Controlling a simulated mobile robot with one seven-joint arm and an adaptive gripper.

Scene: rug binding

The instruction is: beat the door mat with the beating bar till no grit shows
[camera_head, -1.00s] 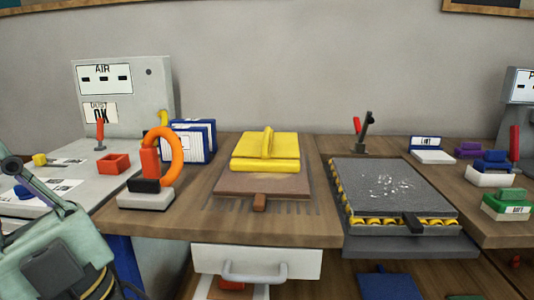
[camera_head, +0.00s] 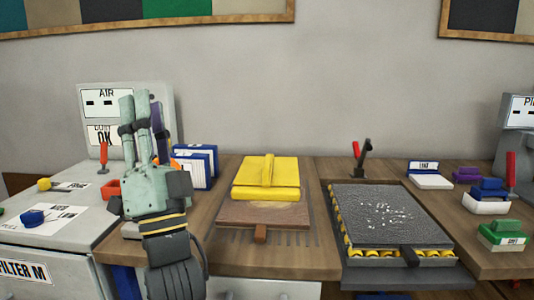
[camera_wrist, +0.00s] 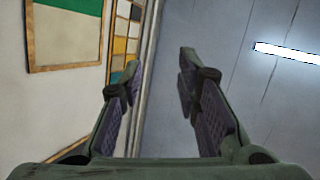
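The door mat appears to be the dark grey mat (camera_head: 360,225) lying flat at the right of the bench, with white grit specks (camera_head: 385,214) over its middle. It rests above a row of yellow rollers (camera_head: 375,252) in a grey tray. I cannot tell for sure which thing is the beating bar. My gripper (camera_head: 142,100) points upward at the left, well away from the mat, and hides most of the orange looped tool (camera_head: 176,162) behind it. In the wrist view my gripper (camera_wrist: 160,65) has its fingers apart with nothing between them.
A yellow block with a ridge (camera_head: 265,190) sits on a brown board (camera_head: 290,215) mid-bench. A dark lever with a red tip (camera_head: 361,158) stands behind the mat. A grey AIR cabinet (camera_head: 160,100) and a small red box (camera_head: 111,188) are at left. Small coloured blocks (camera_head: 487,195) are at right.

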